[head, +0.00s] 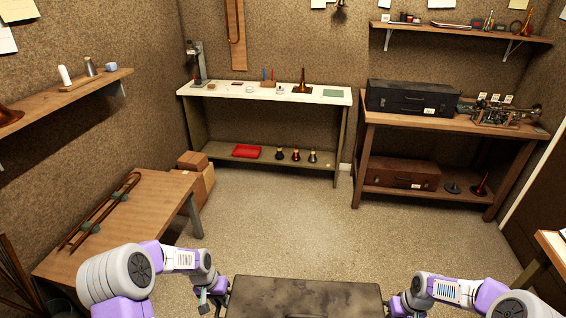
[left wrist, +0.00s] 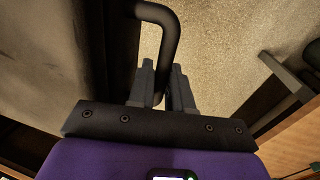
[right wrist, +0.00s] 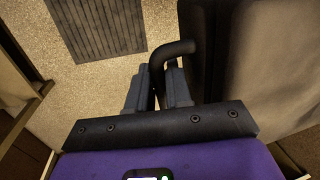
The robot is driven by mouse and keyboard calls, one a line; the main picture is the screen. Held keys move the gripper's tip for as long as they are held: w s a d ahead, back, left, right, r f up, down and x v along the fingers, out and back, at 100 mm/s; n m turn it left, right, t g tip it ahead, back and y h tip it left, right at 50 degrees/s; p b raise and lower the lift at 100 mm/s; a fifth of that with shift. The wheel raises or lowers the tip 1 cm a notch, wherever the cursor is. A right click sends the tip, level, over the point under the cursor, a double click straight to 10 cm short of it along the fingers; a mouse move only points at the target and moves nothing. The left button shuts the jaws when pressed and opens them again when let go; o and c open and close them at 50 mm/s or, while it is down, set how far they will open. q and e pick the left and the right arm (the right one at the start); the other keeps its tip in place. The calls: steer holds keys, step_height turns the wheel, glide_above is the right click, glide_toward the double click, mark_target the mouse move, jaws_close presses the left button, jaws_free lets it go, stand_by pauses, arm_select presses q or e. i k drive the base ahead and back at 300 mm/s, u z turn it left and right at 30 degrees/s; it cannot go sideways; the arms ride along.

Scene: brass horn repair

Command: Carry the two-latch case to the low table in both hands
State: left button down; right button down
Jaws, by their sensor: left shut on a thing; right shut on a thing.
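A dark, scuffed case (head: 305,296) is at the bottom middle of the head view, between my two arms; its near part is cut off, and no latches show. My left gripper (head: 220,291) is at its left side. In the left wrist view, the left fingers (left wrist: 163,80) are shut on a black bar handle (left wrist: 172,40) beside the case wall (left wrist: 50,50). My right gripper (head: 392,304) is at the right side. In the right wrist view, its fingers (right wrist: 158,82) are shut on a similar handle (right wrist: 174,50). A low wooden table (head: 150,195) stands at the left.
A trombone slide (head: 100,210) lies on green supports along the low table. Cardboard boxes (head: 195,180) stand behind it. A white-topped bench (head: 225,92) is at the back. A wooden bench (head: 375,118) at right holds a black case (head: 412,98). The middle floor (head: 290,225) is clear.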

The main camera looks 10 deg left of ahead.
mark_target(140, 221)
steer(key=i, duration=1.9)
steer(key=u, duration=0.8)
steer(key=i, duration=0.65)
steer(key=u, duration=1.35)
steer(key=i, duration=0.55)
steer(key=u, duration=0.5)
